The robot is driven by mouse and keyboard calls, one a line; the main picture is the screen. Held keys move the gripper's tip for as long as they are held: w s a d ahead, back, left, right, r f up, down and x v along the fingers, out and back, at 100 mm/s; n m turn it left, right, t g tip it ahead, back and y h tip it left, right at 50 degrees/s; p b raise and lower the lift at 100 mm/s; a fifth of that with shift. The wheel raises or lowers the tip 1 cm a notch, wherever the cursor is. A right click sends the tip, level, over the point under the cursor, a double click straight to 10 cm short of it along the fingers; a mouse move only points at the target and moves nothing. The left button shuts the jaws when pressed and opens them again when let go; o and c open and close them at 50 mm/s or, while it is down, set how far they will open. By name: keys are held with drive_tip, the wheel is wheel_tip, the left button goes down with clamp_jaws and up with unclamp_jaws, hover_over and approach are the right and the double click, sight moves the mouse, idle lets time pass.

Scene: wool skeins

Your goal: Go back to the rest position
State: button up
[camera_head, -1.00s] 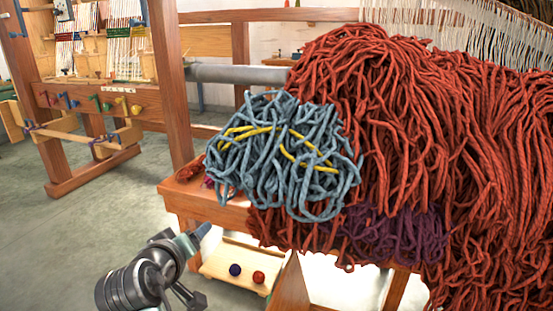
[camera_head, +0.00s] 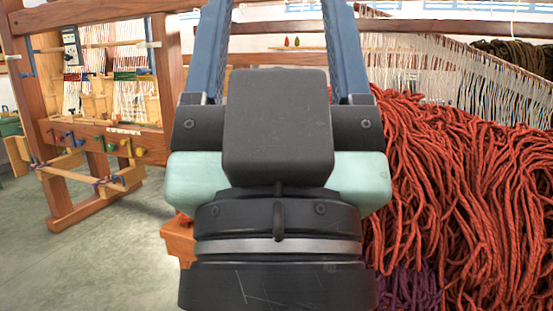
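My gripper (camera_head: 277,40) fills the middle of the head view, pointing up and away. Its two blue fingers stand wide apart, and nothing shows between them but the background. The very tips run out of the top of the picture. The big heap of red wool (camera_head: 470,190) lies at the right, beyond my gripper. A little purple wool (camera_head: 408,290) shows below it. The blue-grey skein with yellow strands is not visible now; my gripper covers the area where it showed.
A wooden loom (camera_head: 95,140) with coloured knobs stands at the left. Bare concrete floor (camera_head: 110,260) lies in front of it. A corner of the wooden bench (camera_head: 178,240) shows beside my wrist. Pale warp threads (camera_head: 450,65) stretch behind the red wool.

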wheel_tip(320, 180, up, 30)
drive_tip(key=p, duration=2.7)
drive_tip(key=shift+f, duration=0.25)
